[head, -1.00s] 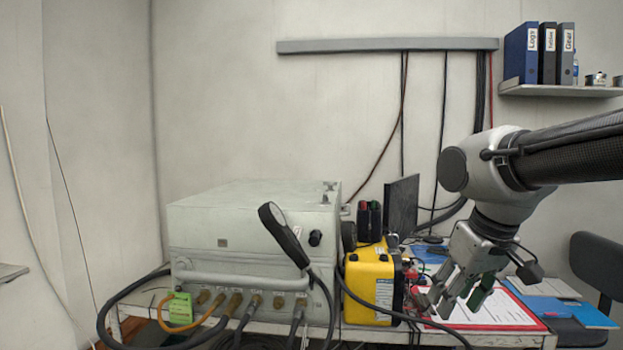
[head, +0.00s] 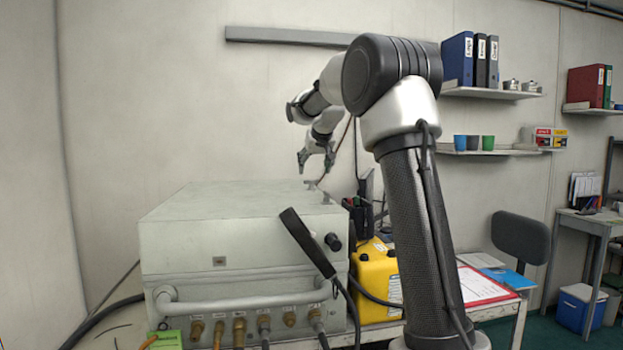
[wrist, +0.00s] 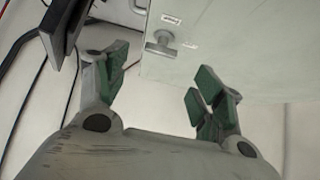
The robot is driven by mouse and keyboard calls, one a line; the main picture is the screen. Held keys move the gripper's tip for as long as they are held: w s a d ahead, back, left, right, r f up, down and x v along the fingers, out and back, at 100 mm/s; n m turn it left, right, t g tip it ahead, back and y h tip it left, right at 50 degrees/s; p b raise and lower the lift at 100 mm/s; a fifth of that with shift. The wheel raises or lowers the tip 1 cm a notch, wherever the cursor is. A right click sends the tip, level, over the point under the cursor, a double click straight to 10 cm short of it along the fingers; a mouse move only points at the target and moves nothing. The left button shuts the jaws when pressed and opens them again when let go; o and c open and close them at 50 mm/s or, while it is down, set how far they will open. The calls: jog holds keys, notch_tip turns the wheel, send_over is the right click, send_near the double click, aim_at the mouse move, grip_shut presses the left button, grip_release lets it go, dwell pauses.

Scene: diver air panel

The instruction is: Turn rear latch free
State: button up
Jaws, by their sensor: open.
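The pale grey panel box (head: 200,235) stands on the bench at left. Two small metal latches sit on its top near the right edge: a rear latch (head: 311,184) and a front latch (head: 326,197). In the wrist view a T-shaped latch handle (wrist: 160,44), probably the rear one, lies beside a small label too small to read. My gripper (head: 316,163) is above the box's rear right corner, fingers down, open and empty. Its green-padded fingers (wrist: 158,82) are apart from the handle.
A yellow case (head: 376,280) and a pen holder (head: 358,214) stand right of the box. A dark monitor (wrist: 63,25) and cables are near my gripper. The box's top is otherwise clear.

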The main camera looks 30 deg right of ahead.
aim_at(312, 189)
jog(key=x, duration=0.6)
jog(key=shift+w+d+f, duration=0.15)
jog(key=shift+w+f, duration=0.05)
jog(key=shift+f, duration=0.05)
jog(key=shift+c, duration=0.2)
jog(key=c, duration=1)
